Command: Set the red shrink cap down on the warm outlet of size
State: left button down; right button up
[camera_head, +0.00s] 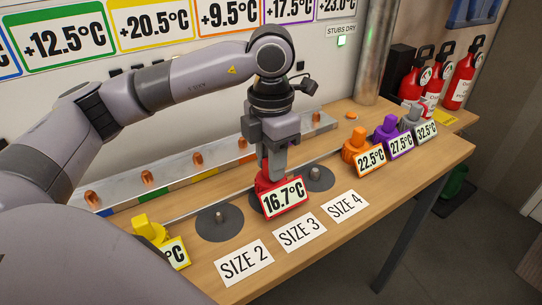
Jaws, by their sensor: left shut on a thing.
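My left gripper (272,170) points down and is shut on the red shrink cap (264,183), which carries a 16.7°C tag (284,197). The cap is at the middle of three dark round outlets, behind the SIZE 3 card (300,232), and hides most of that disc. I cannot tell whether the cap touches the outlet. The outlet behind the SIZE 2 card (244,263) is a dark disc (210,233) with a bare metal stub. The outlet behind the SIZE 4 card (345,206) is another dark disc (326,184) with a stub. My right gripper is out of view.
A yellow cap (150,229) stands left. Orange (357,146), purple (387,128) and grey (411,117) tagged caps stand right. A metal rail (125,193) with copper stubs runs behind. Red extinguishers (462,75) stand at the back right. A green light (341,42) shows under "STUBS DRY".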

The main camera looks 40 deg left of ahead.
pick_arm(q)
jog(key=shift+f, duration=0.5)
jog(key=shift+f+b, duration=0.3)
jog(key=shift+b, duration=0.1)
jog(key=c, duration=0.8)
grip_release()
jog(key=shift+r, duration=3.65)
